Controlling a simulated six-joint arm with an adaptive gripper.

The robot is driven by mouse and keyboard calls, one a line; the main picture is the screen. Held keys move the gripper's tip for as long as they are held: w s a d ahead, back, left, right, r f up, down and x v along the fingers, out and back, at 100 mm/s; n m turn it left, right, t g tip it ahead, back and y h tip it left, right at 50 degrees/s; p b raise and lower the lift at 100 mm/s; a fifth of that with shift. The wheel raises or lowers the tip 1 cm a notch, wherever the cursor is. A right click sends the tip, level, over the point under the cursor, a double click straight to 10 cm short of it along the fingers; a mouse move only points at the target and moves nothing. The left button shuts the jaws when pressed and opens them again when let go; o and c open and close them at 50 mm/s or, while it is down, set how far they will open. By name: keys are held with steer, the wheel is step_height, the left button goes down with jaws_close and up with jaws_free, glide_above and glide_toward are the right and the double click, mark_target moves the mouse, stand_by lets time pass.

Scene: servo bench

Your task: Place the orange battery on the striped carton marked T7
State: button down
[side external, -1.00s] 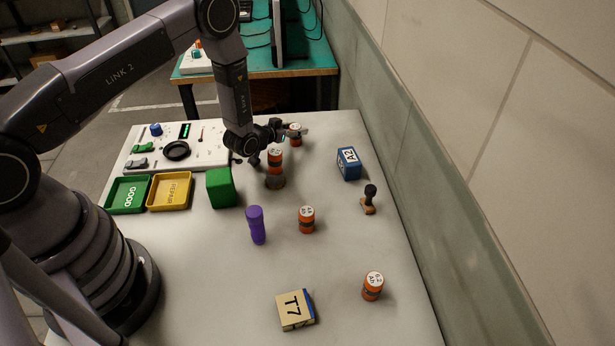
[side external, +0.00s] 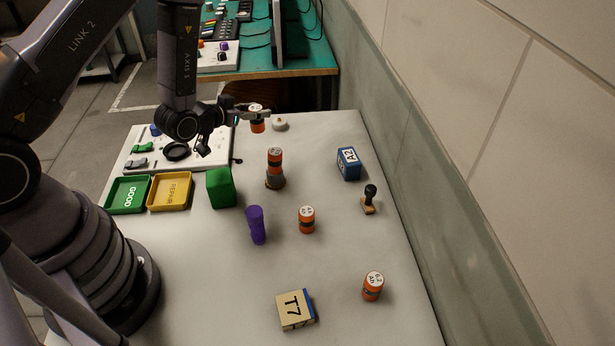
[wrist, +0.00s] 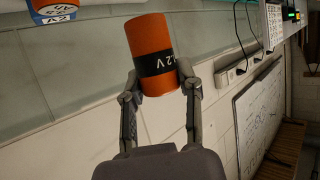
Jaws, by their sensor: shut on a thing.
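My gripper (side external: 254,112) is shut on an orange battery (side external: 257,126) with a dark band, held in the air above the far end of the bench. In the wrist view this battery (wrist: 150,40) sits tilted between the two fingers, its black band reading "1.2 V". The carton marked T7 (side external: 293,311) lies at the near end of the bench, far from my gripper. Its top is cream with black lettering, and a blue edge shows on its right; stripes are hard to make out. Its top is clear.
Other orange batteries stand mid-bench (side external: 306,220), near right (side external: 373,287) and on a round dark base (side external: 275,160). Also there are a purple cylinder (side external: 256,225), green block (side external: 220,188), blue A2 carton (side external: 348,163), stamp (side external: 369,200), white round piece (side external: 279,124) and two trays (side external: 150,207).

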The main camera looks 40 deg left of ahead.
steer(key=s+d+m+g+h, duration=0.1)
steer(key=s+d+m+h, duration=0.15)
steer(key=d, duration=0.35)
steer(key=s+d+m+g+h, duration=0.1)
steer(key=s+d+m+h, duration=0.1)
steer(key=d+m+h, duration=0.35)
steer(key=m+g+h, duration=0.6)
steer(key=m+g, duration=0.4)
steer(key=g, duration=0.2)
glide_above(294, 306)
step_height(294, 306, down, 5)
steer(key=shift+r, duration=0.1)
steer(key=shift+f, duration=2.25)
steer(key=shift+f, duration=0.15)
steer(key=c, duration=0.7)
jaws_free()
steer(key=shift+c, duration=0.2)
